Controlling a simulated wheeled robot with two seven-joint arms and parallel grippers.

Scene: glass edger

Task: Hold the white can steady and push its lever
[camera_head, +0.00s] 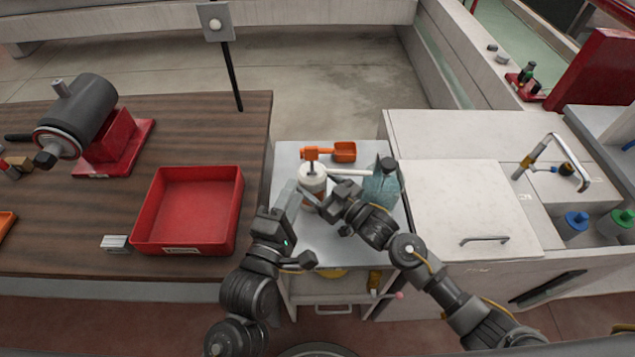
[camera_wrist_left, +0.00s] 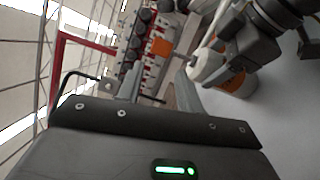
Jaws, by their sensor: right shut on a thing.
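The white can (camera_head: 313,176) stands upright on the small grey table, with an orange-brown label low on its side. It also shows in the left wrist view (camera_wrist_left: 208,66).
A clear bluish bottle (camera_head: 381,188) with a black cap stands right of the can. An orange scoop (camera_head: 343,152) lies behind it. A red tray (camera_head: 192,212) sits on the wooden bench at left. A white cabinet with a sink tap (camera_head: 560,150) borders the right.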

